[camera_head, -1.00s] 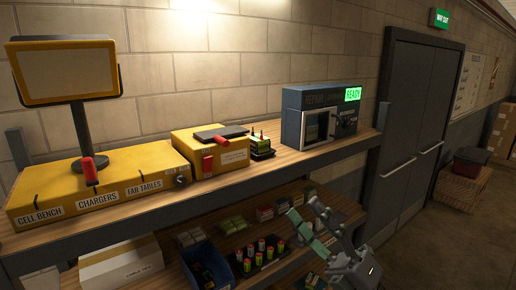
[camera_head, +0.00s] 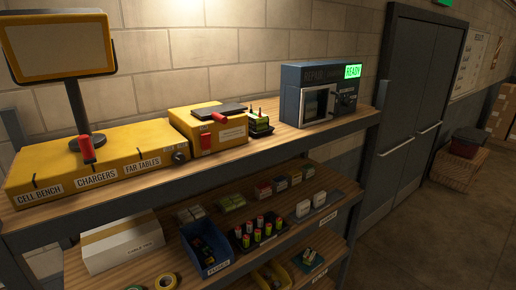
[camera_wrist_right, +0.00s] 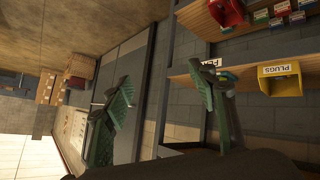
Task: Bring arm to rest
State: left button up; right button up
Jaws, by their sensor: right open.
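My right gripper (camera_wrist_right: 163,92) shows in the right wrist view with its two green fingers spread wide apart. It is open, and nothing is held between the fingers. Behind the fingers are the grey double doors and the wall, and the shelf is to their right. In the head view neither arm nor gripper is visible. My left gripper is in no view.
A shelf unit (camera_head: 275,154) holds a yellow bench unit (camera_head: 110,165), a yellow box (camera_head: 222,138) and a grey oven-like device (camera_head: 325,92) with a lit READY sign. Its lower board carries a blue bin (camera_head: 205,248) and a battery tray (camera_head: 260,233).

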jog(key=s+a+f+m+g+y, duration=0.1)
jog(key=s+a+f+g, duration=0.15)
jog(key=s+f, duration=0.5)
jog(key=s+a+f+g+y, duration=0.1)
jog(key=s+f+g, duration=0.3)
jog(key=s, duration=0.6)
jog(key=s+a+f+g+b, duration=0.1)
jog(key=s+f+b, duration=0.15)
jog(key=f, duration=1.65)
jog(key=s+f+b, duration=0.1)
jog(key=f+b, duration=0.3)
jog(key=f, duration=1.6)
pick_arm(q)
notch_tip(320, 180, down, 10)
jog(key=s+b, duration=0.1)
jog(key=b, duration=0.2)
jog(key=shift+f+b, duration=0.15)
jog(key=shift+b, duration=0.2)
pick_arm(e)
jog(key=s+f+n+g+y, duration=0.1)
jog(key=s+f, duration=1.7)
jog(key=f, duration=0.1)
jog(key=shift+a+f, duration=0.2)
jog(key=shift+f, duration=0.05)
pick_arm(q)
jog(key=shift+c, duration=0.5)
pick_arm(e)
jog(key=shift+c, duration=0.5)
